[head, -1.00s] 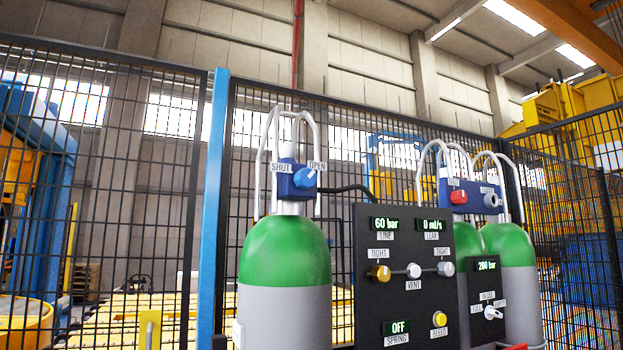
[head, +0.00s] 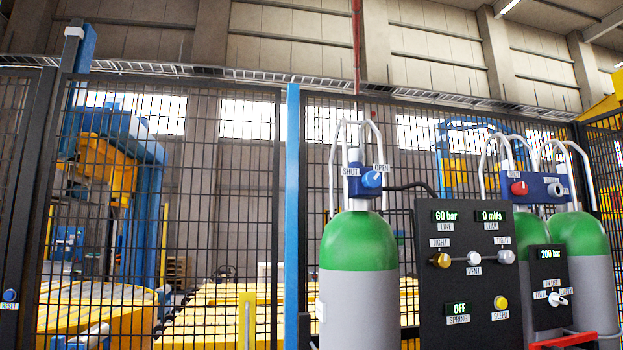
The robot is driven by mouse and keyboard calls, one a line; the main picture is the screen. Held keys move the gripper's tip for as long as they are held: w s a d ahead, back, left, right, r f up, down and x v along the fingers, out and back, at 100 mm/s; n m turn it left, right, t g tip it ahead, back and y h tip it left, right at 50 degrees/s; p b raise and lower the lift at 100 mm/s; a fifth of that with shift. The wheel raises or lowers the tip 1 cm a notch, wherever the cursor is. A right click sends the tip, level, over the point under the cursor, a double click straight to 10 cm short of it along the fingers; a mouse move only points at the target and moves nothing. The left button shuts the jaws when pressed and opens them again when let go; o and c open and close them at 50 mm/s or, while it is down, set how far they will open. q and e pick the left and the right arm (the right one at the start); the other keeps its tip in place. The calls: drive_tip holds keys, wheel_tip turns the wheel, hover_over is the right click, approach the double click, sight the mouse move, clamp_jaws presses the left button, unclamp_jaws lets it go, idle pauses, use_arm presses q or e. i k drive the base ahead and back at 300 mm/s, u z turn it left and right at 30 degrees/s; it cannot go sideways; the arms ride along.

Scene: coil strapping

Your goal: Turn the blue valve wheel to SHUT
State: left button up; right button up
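The blue valve wheel (head: 372,179) sits on the blue valve block at the top of a green and grey gas cylinder (head: 359,255), right of the picture's middle. A SHUT label (head: 350,171) is on the left of the block and an OPEN label (head: 381,168) is above the wheel at the right. The wheel has a pale mark toward its upper right, on the OPEN side. White guard bars arch over the valve. Neither of my grippers shows in the head view.
A black panel (head: 463,290) right of the cylinder reads 60 bar and 0 ml/s, with knobs and a spring display reading OFF. Further right stand two more cylinders (head: 587,265) with a red knob. Mesh fence and a blue post (head: 292,210) stand behind.

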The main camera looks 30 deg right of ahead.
sight(372, 180)
drive_tip(key=u, duration=0.05)
drive_tip(key=i, duration=0.6)
drive_tip(key=z, duration=0.75)
